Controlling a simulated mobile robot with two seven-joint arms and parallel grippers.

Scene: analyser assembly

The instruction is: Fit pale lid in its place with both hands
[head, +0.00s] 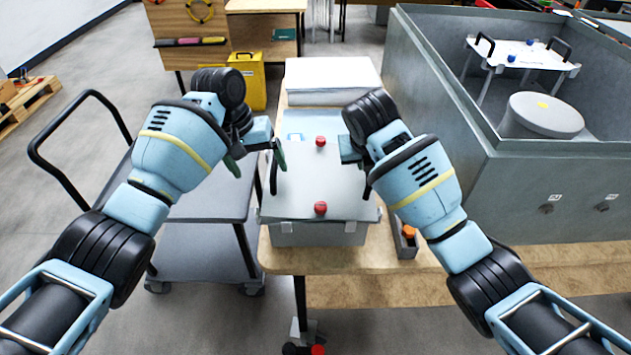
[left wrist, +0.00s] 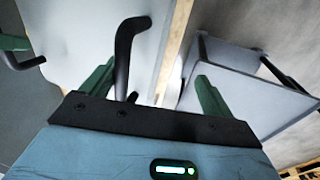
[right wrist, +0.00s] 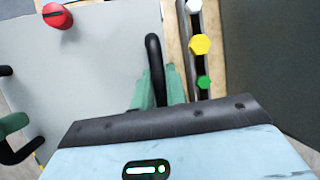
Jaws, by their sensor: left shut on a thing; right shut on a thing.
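The pale lid (head: 325,180) is a flat light-grey plate with two red knobs and a black handle at each side. It lies level over a grey box (head: 318,234) on the table; whether it touches the box is unclear. My left gripper (head: 257,160) is at the left handle (head: 273,172), which stands between its green fingers in the left wrist view (left wrist: 124,55), nearer one finger. My right gripper (head: 358,172) is shut on the right handle (right wrist: 155,65). One red knob (right wrist: 57,16) shows in the right wrist view.
A narrow tray (head: 400,228) with coloured knobs lies right of the box. A white stack (head: 332,80) stands behind the lid. A grey cart (head: 205,200) is on the left. A large open grey housing (head: 540,185) on the right holds a white plate (head: 525,53) and a round drum (head: 543,112).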

